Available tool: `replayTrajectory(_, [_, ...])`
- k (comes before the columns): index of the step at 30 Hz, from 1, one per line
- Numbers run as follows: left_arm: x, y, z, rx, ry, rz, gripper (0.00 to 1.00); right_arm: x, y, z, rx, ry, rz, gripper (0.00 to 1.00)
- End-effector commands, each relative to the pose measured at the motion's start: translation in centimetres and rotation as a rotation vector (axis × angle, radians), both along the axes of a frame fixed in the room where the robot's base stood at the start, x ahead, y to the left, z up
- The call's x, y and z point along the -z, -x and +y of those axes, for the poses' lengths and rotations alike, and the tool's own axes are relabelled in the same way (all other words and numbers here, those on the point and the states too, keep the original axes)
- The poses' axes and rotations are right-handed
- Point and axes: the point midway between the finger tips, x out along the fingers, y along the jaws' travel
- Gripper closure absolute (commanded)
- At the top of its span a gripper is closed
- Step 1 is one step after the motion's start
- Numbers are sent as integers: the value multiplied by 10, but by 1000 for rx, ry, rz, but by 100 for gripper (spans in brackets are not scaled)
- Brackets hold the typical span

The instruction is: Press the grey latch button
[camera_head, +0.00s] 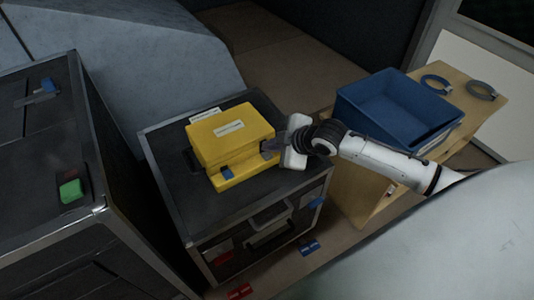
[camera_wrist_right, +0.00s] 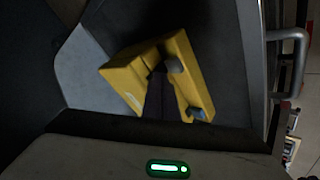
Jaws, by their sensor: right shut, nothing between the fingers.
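A yellow case (camera_head: 228,146) with white labels sits on top of a black cabinet (camera_head: 165,150). In the right wrist view the yellow case (camera_wrist_right: 191,73) carries a rounded grey button (camera_wrist_right: 173,66) and the blue latch (camera_wrist_right: 195,114). My right gripper (camera_head: 267,147) is shut and empty, at the right end of the case's front side. Its fingers hide that part of the case in the head view; I cannot tell if they touch it. My left gripper is not in view.
A blue bin (camera_head: 385,107) and grey rings (camera_head: 481,90) stand on a wooden table (camera_head: 455,108) at the right. A taller black cabinet with a green button (camera_head: 70,190) stands at the left. Red and blue pieces (camera_head: 309,247) lie on the floor.

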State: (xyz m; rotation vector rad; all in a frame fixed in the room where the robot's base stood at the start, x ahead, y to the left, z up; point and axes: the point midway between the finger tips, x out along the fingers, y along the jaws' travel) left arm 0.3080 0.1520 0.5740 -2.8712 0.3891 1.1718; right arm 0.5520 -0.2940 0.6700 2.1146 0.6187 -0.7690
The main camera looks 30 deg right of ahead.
Motion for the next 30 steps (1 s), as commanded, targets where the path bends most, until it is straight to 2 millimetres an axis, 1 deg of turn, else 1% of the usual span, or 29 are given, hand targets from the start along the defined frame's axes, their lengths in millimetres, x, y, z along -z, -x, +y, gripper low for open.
replayTrajectory(20, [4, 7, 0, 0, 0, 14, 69, 0, 0, 0, 0, 0, 0, 100])
replayTrajectory(30, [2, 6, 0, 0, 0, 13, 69, 9, 0, 0, 1, 1, 1, 100])
